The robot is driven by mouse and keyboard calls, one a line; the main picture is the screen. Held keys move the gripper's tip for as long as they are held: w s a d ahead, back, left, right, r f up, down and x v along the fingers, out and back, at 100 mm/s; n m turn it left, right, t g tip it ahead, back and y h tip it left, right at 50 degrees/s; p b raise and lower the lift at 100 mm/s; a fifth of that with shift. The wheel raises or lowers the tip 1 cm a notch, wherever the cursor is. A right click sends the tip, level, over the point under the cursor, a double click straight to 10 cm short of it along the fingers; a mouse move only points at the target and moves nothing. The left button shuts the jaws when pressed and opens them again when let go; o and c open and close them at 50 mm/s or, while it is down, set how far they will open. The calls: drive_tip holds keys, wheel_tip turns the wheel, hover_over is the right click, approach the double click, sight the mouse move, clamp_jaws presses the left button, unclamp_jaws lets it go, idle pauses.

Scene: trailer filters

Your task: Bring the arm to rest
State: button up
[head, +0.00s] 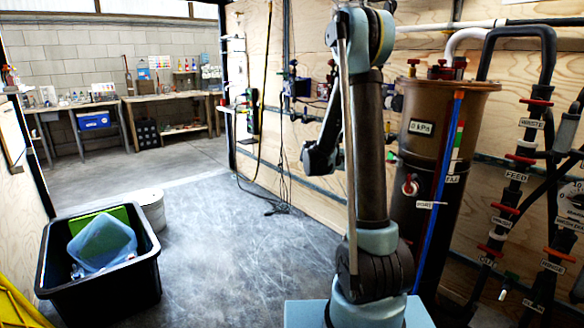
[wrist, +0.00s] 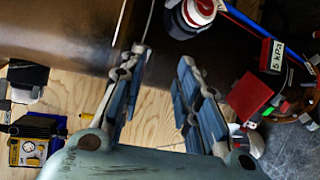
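My arm (head: 368,150) stands upright in the middle of the head view, on its blue-grey base. Its upper links fold over at the top, and a dark part hangs down on the left side. I cannot make out my gripper's fingers in the head view. In the wrist view my gripper (wrist: 161,62) shows two blue-padded fingers spread apart. Nothing is held between them. Behind them are pale plywood and a dark brown surface.
A brown filter housing (head: 412,222) stands close to the right of my arm, with labelled pipes and red valves (head: 497,222) beyond it. A black bin (head: 105,292) holding a blue container (head: 102,245) is at the lower left, beside a white bucket (head: 150,205). Grey floor between is clear.

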drive_tip(key=s+y, duration=0.4)
drive_tip(key=s, duration=0.6)
drive_tip(key=s+a+f+m+y, duration=0.1)
drive_tip(key=s+a+f+y, duration=0.2)
drive_tip(key=s, duration=0.5)
drive_tip(key=s+a+f+m+y, duration=0.1)
drive_tip(key=s+a+f+y, duration=0.2)
drive_tip(key=s+a, duration=0.3)
drive_tip(key=s+a+f+m+y, duration=0.1)
drive_tip(key=s+a+f+y, duration=0.2)
drive_tip(key=s, duration=0.7)
drive_tip(key=shift+s+a+f+m+y, duration=0.35)
drive_tip(key=shift+a+y, duration=0.3)
drive_tip(key=shift+y, duration=0.35)
drive_tip(key=shift+w, duration=0.1)
drive_tip(key=shift+w+f, duration=0.25)
drive_tip(key=shift+w, duration=0.2)
